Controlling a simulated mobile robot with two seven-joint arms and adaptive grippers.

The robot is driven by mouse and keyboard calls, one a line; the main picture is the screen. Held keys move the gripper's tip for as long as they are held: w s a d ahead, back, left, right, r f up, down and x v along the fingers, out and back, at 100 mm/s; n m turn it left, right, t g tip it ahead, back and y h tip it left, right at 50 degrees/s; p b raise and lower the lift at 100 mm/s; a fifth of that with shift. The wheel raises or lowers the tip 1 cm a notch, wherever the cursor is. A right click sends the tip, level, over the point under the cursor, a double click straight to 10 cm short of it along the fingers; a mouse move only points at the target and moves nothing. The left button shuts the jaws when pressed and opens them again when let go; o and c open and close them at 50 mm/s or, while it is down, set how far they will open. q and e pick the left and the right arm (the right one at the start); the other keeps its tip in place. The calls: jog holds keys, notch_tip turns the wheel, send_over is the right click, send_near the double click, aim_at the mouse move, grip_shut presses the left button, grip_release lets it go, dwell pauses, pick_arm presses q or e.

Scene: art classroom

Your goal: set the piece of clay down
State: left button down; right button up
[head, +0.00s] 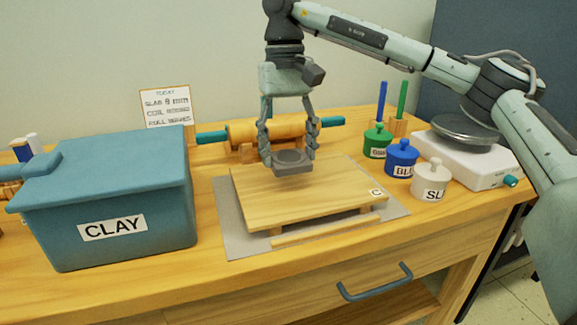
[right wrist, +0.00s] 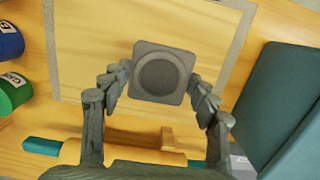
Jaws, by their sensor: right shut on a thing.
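My right gripper (head: 289,152) points down over the wooden board and is shut on the piece of clay (head: 293,166). The clay is a small grey, squarish block with a round mark on it. In the right wrist view the clay (right wrist: 161,76) sits between the two fingers (right wrist: 160,88), with the pale board (right wrist: 90,50) behind it. The wooden board (head: 290,205) is raised on feet over a grey mat (head: 235,240). The clay appears level and over the board's back part; the gap beneath it is hard to judge. My left gripper is not in view.
A blue bin labelled CLAY (head: 110,235) stands left of the board. A rolling pin (head: 270,130) on a rest lies behind. Green (head: 377,142), blue (head: 401,158) and white (head: 430,182) jars and a white scale (head: 470,160) stand right. The board's front is clear.

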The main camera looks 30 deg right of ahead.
aim_at(288, 156)
notch_tip(288, 156, down, 4)
jog(key=shift+r, duration=0.2)
jog(key=shift+f, duration=0.15)
jog(key=o, duration=1.3)
